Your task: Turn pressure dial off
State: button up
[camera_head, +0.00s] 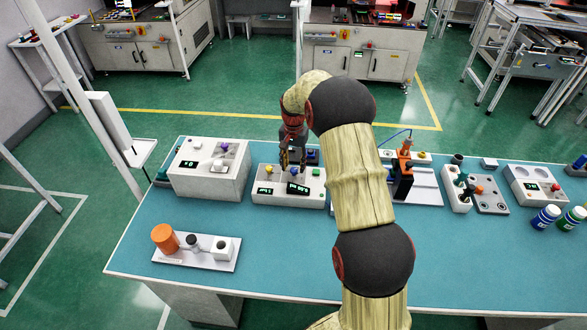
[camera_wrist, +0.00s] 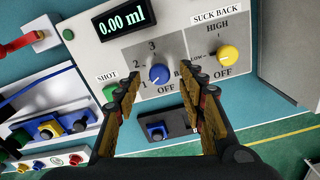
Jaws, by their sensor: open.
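A white dispenser box (camera_head: 262,197) sits on the teal table, under my gripper (camera_head: 292,162). In the wrist view its panel (camera_wrist: 108,46) shows a 0.00 ml display, a blue dial (camera_wrist: 158,74) and a yellow dial (camera_wrist: 228,56) marked SUCK BACK. The blue dial has the numbers 2 and 3 and an OFF mark around it; part of its scale is hidden by a finger. Its small white mark appears at the lower left of the knob. My gripper (camera_wrist: 164,78) is open, with one finger on each side of the blue dial in the picture. Contact cannot be told.
A larger white box (camera_head: 188,182) stands left of the dispenser. A tray (camera_head: 172,254) with an orange cylinder (camera_head: 165,237) lies at the front left. A fixture with an orange top (camera_head: 406,146) stands to the right. The table's front middle is clear.

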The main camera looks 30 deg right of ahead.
jog(key=shift+f, duration=0.65)
jog(key=c, duration=0.3)
grip_shut()
